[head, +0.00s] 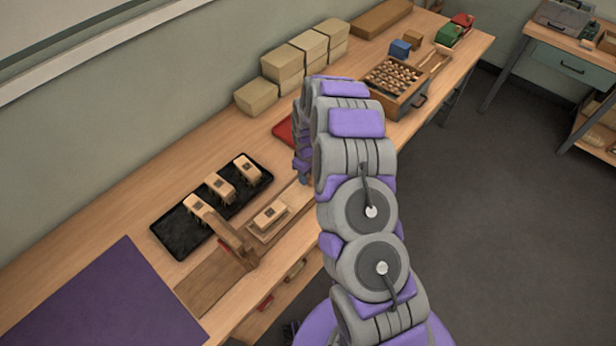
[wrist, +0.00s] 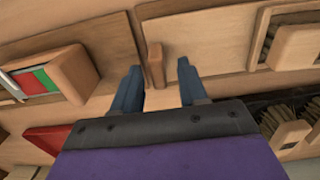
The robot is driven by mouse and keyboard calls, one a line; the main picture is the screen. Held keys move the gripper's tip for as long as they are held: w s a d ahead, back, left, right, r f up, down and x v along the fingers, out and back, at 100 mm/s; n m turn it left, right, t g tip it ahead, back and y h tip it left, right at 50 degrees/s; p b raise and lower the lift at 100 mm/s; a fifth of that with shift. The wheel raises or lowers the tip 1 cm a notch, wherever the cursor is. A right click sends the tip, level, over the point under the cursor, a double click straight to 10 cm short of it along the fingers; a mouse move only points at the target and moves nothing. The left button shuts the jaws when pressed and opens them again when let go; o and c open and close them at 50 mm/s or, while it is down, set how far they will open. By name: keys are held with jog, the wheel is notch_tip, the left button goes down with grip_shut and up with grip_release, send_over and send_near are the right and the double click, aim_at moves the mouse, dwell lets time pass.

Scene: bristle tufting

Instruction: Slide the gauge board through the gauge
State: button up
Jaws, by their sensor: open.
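The gauge board (head: 291,203) lies on the bench as a pale wooden strip, with a brush block (head: 269,215) on it. The gauge (head: 235,244) is a brown wooden upright left of that block. In the wrist view, my gripper (wrist: 157,82) is open, its two blue fingers apart. An upright wooden peg (wrist: 155,64), apparently the board's handle, shows between them with gaps on both sides; I cannot tell how deep it sits. The board (wrist: 210,42) extends right to the brush block (wrist: 297,47). In the head view, my arm hides most of the gripper.
A black tray (head: 180,243) holding several brush blocks lies behind the gauge. A purple mat (head: 105,300) covers the bench's left end. A red item (head: 283,130), stacked tan blocks (head: 283,62) and a compartmented wooden box (head: 397,101) stand farther right along the bench.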

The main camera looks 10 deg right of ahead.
jog(key=shift+f, duration=0.5)
jog(key=shift+d, duration=0.15)
jog(key=shift+d, duration=0.1)
jog(key=shift+c, duration=0.4)
grip_shut()
